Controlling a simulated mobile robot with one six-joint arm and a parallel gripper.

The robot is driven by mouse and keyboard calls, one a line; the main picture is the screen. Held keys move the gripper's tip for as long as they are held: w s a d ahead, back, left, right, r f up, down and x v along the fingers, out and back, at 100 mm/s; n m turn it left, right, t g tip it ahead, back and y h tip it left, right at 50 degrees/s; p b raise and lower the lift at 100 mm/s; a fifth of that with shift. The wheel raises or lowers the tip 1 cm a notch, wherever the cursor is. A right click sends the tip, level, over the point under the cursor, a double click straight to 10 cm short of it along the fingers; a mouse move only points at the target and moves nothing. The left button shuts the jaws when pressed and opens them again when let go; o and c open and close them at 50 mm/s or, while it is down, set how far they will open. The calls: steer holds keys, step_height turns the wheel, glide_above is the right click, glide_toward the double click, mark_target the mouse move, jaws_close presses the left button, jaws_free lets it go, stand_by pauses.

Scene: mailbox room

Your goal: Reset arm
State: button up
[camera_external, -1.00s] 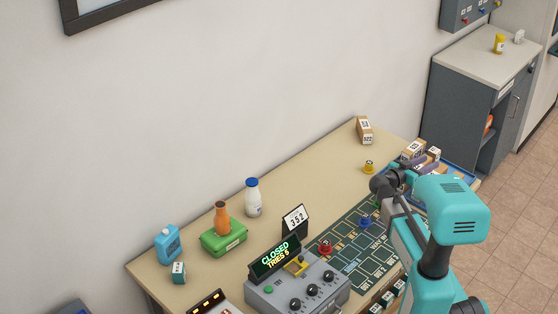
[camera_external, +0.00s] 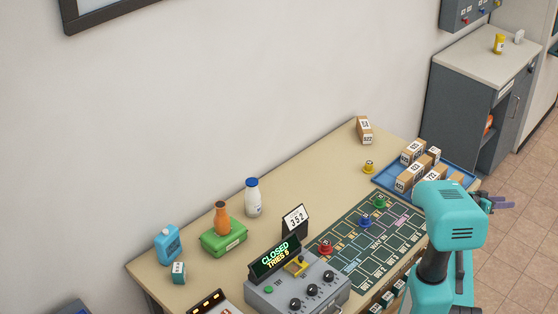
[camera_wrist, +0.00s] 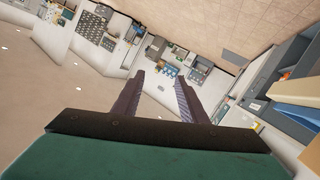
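My gripper (camera_external: 500,203) is at the right, off the right edge of the table and beyond the blue tray. In the wrist view my gripper (camera_wrist: 160,80) shows two dark fingers spread apart with nothing between them. It is open and touches no object. Most of my arm is folded behind its teal link, which hides part of the wrist in the external view.
A blue tray (camera_external: 385,183) of several small boxes, a green grid board (camera_external: 345,262) with coloured knobs, and a grey box (camera_external: 262,293) reading "CLOSED TRIES 5" are on the table (camera_external: 310,180). A grey cabinet (camera_external: 458,100) stands behind. Floor at right is clear.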

steer(key=s+d+f+g+y, duration=0.1)
steer(key=s+d+f+g, duration=0.1)
steer(key=s+d+f, duration=0.65)
steer(key=s+a+f+n+g+y+b, duration=0.1)
steer(key=s+a+f+y, duration=0.1)
steer(key=a+f, duration=0.35)
steer(key=s+a+f+n+y, duration=0.1)
steer(key=s+a+f+y, duration=0.1)
steer(key=f, duration=0.7)
steer(key=s+a+f+n+g+y+b, duration=0.1)
steer(key=s+a+f, duration=0.1)
steer(key=a+f, duration=0.35)
steer(key=s+a+f+n+g+y+b, duration=0.1)
steer(key=s+a+f+n+g+y, duration=0.15)
steer(key=s+a+f, duration=0.7)
steer(key=s+a+f+n+g+y, duration=0.1)
steer(key=s+a+f+n+y, duration=0.35)
steer(key=a, duration=0.85)
steer(key=s+a+f+n+g+y+b, duration=0.1)
steer(key=s+a+f+y, duration=0.1)
steer(key=s+a+f, duration=0.8)
step_height(320, 180, up, 15)
steer(key=w+a+p, duration=0.2)
steer(key=p, duration=1.2)
steer(key=shift+w, duration=0.35)
